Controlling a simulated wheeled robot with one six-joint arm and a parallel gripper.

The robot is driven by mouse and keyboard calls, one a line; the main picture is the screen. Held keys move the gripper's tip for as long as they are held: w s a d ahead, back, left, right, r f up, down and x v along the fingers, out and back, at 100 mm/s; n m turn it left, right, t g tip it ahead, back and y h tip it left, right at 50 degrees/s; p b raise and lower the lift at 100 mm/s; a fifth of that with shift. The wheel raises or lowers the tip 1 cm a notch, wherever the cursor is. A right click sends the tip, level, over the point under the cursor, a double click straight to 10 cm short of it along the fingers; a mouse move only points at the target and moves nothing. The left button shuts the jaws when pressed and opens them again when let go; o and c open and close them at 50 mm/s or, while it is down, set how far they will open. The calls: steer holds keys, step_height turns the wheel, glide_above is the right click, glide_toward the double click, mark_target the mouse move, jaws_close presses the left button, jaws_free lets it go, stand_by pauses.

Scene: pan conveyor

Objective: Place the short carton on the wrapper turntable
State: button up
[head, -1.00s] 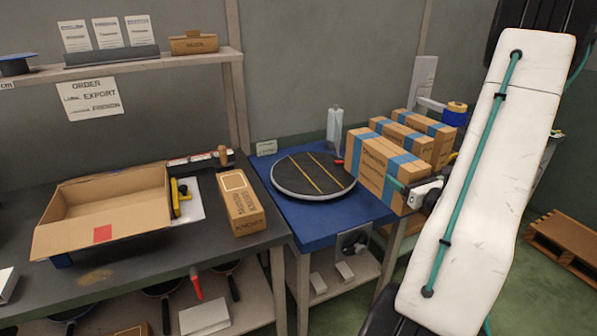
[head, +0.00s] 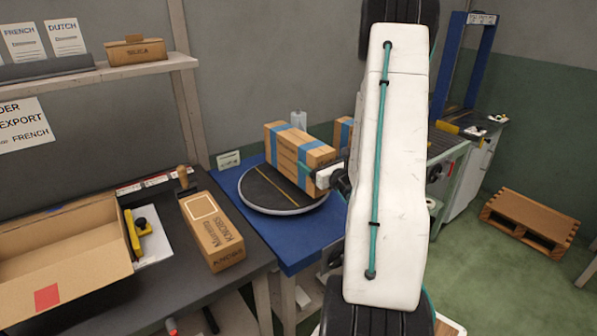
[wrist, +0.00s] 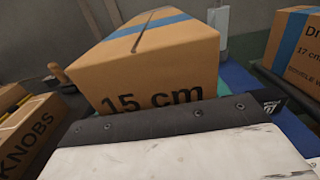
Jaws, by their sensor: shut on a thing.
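The short carton (head: 298,152), brown with blue tape, is in my gripper (head: 312,174). In the head view it is upright over the right rear part of the wrapper turntable (head: 252,192), a round dark disc with a pale rim and yellow stripes. I cannot tell whether its base touches the disc. In the wrist view the carton (wrist: 150,60) fills the middle and reads "15 cm", close in front of my gripper (wrist: 165,125). My gripper is shut on it from the right side; the fingertips are mostly hidden.
The turntable stands on a blue table (head: 300,252). A knobs box (head: 212,232) and an open cardboard box (head: 60,265) are on the dark bench at left. Another taped carton (wrist: 298,45), marked 17 cm, stands at right. A pallet (head: 530,220) lies on the floor.

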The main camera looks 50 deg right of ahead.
steer(key=w, duration=0.2)
steer(key=w+a, duration=0.1)
steer(key=w, duration=0.1)
steer(key=shift+w+a+f, duration=0.15)
steer(key=shift+w, duration=0.15)
steer(key=shift+w+f, duration=0.1)
steer(key=shift+f, duration=1.85)
steer(key=o, duration=1.4)
steer(key=shift+r, duration=0.1)
steer(key=shift+s+a, duration=0.1)
steer(key=shift+s, duration=0.2)
steer(key=v, duration=1.1)
steer(key=shift+s, duration=0.2)
